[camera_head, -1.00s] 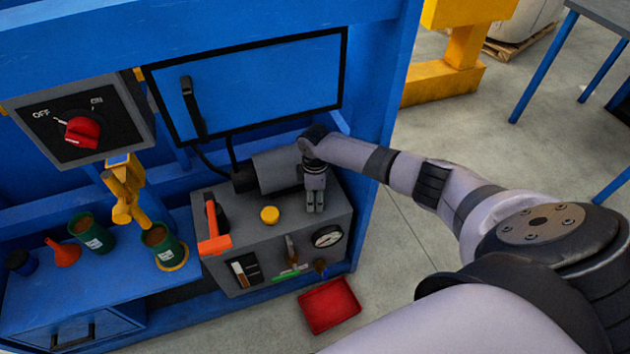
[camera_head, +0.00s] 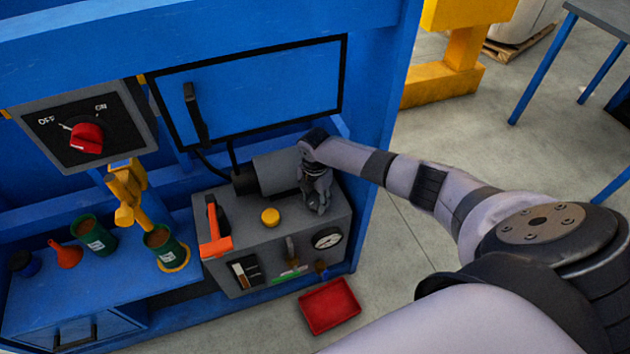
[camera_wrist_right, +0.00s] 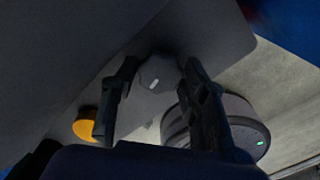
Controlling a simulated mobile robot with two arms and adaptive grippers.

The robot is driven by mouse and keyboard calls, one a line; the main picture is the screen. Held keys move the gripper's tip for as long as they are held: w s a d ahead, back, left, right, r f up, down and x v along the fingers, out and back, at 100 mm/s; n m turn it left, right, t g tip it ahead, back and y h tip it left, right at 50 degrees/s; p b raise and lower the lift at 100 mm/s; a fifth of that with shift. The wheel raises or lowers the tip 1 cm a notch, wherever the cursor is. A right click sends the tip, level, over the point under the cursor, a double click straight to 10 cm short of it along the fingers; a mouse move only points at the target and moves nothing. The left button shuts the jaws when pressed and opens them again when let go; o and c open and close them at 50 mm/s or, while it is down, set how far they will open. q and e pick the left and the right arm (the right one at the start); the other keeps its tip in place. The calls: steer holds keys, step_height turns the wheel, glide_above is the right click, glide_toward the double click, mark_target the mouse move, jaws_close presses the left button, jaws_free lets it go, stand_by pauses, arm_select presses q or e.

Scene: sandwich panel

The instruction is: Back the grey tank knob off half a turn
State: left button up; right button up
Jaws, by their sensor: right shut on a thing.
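The grey tank knob (camera_wrist_right: 157,74), a rounded grey piece with a short pale mark, sits between the two dark fingers of my right gripper (camera_wrist_right: 160,66) in the right wrist view. The gripper is shut on it. In the head view my right gripper (camera_head: 316,204) points down at the right part of the top of the grey tank (camera_head: 240,222), and the knob is hidden behind it. My left gripper is not in view.
A yellow cap (camera_head: 270,217) and an orange-red handle (camera_head: 215,240) are left of my right gripper. A gauge (camera_head: 327,238) is on the tank's front. A grey cylinder (camera_head: 278,172) lies behind. A red tray (camera_head: 329,305) is on the floor.

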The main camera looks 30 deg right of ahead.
steer(key=shift+n, duration=0.5)
steer(key=n, duration=0.2)
steer(key=shift+n, duration=0.3)
steer(key=n+b, duration=0.1)
steer(key=n, duration=0.2)
steer(key=shift+f+n, duration=0.1)
steer(key=shift+n, duration=1.2)
steer(key=n+b, duration=0.1)
steer(key=n, duration=0.2)
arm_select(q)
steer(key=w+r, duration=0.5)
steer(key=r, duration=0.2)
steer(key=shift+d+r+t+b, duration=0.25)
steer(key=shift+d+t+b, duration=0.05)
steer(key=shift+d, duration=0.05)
arm_select(e)
steer(key=shift+n, duration=1.7)
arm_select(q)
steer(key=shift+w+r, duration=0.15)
